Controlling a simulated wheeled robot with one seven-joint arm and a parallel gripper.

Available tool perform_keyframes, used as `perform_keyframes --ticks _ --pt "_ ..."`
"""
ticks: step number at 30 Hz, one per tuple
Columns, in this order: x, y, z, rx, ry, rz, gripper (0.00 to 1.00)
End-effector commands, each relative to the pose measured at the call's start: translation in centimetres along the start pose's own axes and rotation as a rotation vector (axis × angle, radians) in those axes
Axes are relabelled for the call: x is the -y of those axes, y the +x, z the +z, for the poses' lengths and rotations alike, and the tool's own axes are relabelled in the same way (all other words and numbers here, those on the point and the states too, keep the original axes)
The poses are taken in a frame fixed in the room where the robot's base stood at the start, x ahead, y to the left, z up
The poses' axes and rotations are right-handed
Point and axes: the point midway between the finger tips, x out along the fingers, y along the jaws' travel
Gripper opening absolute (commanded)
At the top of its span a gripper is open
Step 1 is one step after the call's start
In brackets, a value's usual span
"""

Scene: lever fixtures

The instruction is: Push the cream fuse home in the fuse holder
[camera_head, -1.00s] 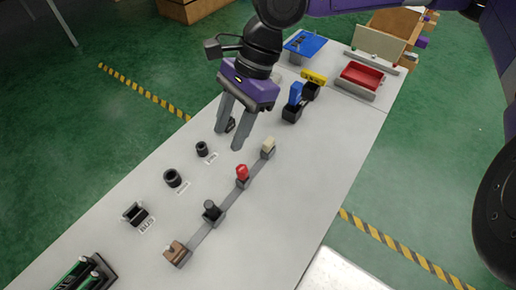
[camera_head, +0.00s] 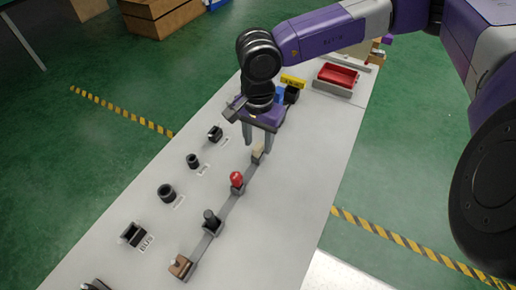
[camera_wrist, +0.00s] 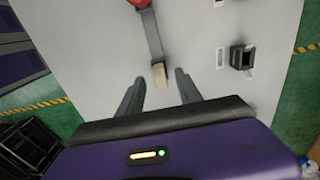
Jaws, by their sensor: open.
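The cream fuse (camera_head: 258,151) stands at the far end of a grey strip (camera_head: 227,204) on the pale table, in a small grey seat. My gripper (camera_head: 257,143) is open, pointing down at the fuse. In the wrist view the cream fuse (camera_wrist: 159,75) shows in the gap between the two fingertips (camera_wrist: 160,75); whether they touch it I cannot tell. A rectangular black socket (camera_head: 215,133) stands to the left of the gripper and also shows in the wrist view (camera_wrist: 242,57). Which part is the fuse holder I cannot tell for sure.
On the strip are a red knob (camera_head: 237,179), a dark peg (camera_head: 210,217) and a brown block (camera_head: 180,265). Black sockets (camera_head: 193,160) line the left side. A blue part (camera_head: 279,96) and a red tray (camera_head: 338,75) are behind. Bare table lies right of the strip.

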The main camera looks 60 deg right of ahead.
Motion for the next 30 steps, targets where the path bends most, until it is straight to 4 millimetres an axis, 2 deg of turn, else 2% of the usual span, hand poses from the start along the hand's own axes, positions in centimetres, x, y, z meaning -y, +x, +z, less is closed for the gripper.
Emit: perform_keyframes --ticks 6,13,14,18,20,30 --pt "0.0 2.1 0.0 0.001 0.001 -0.001 0.42" --pt "0.0 2.2 0.0 0.001 0.000 -0.001 0.42" --pt "0.0 2.2 0.0 0.001 0.000 -0.001 0.38" --pt "0.0 2.2 0.0 0.001 0.000 -0.001 0.10" --pt "0.0 2.2 0.0 0.001 0.000 -0.001 0.00" --pt "0.0 2.1 0.0 0.001 0.001 -0.001 0.00"
